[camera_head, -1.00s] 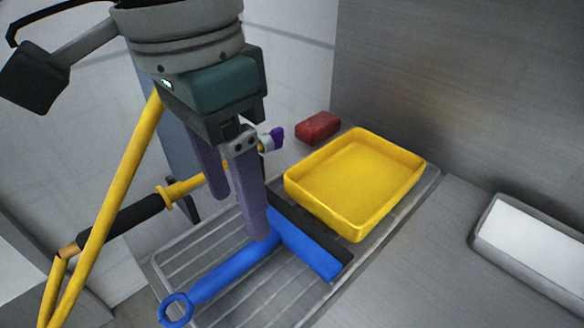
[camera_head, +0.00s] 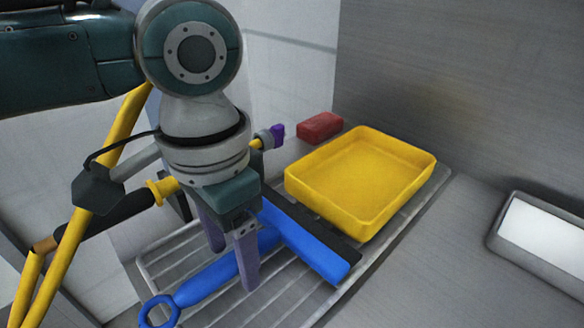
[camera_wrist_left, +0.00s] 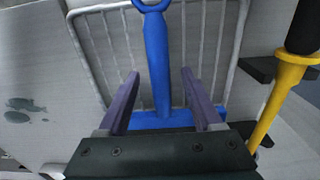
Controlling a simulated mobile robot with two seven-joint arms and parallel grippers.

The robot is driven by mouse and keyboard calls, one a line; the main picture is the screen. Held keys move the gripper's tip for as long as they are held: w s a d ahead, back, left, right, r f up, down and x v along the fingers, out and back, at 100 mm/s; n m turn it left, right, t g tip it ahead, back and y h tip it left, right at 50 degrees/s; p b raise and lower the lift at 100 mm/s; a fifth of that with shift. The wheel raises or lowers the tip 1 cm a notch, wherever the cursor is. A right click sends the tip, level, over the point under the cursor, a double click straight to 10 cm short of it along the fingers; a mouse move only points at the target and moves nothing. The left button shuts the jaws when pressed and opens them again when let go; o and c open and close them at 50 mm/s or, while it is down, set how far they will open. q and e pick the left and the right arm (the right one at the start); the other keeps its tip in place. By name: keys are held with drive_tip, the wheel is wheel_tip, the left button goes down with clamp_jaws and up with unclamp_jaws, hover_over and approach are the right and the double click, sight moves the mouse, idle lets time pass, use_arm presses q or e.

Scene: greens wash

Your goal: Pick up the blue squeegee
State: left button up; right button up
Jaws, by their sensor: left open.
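The blue squeegee (camera_head: 311,252) lies on a grey ribbed drainboard. Its handle runs to the lower left and ends in a ring, and its wide head with a dark edge lies to the upper right. My left gripper (camera_head: 231,268) is open, with its two purple fingers pointing down on either side of the handle. In the left wrist view the squeegee's handle (camera_wrist_left: 156,65) passes between the two open fingers (camera_wrist_left: 158,90), with a gap on each side. Part of the handle is hidden behind a finger in the head view. My right gripper is not in view.
A yellow tray (camera_head: 376,224) stands on the drainboard (camera_head: 290,305), just beyond the squeegee head. A red block (camera_head: 320,126) lies behind it. A yellow pole with a black grip (camera_head: 110,215) stands at the left. A metal wall rises behind. A white-topped basin (camera_head: 545,235) is at the right.

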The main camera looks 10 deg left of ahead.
use_arm(q)
drive_tip(key=shift+f, duration=0.1)
drive_tip(key=shift+c, duration=0.3)
clamp_jaws()
idle(0.4)
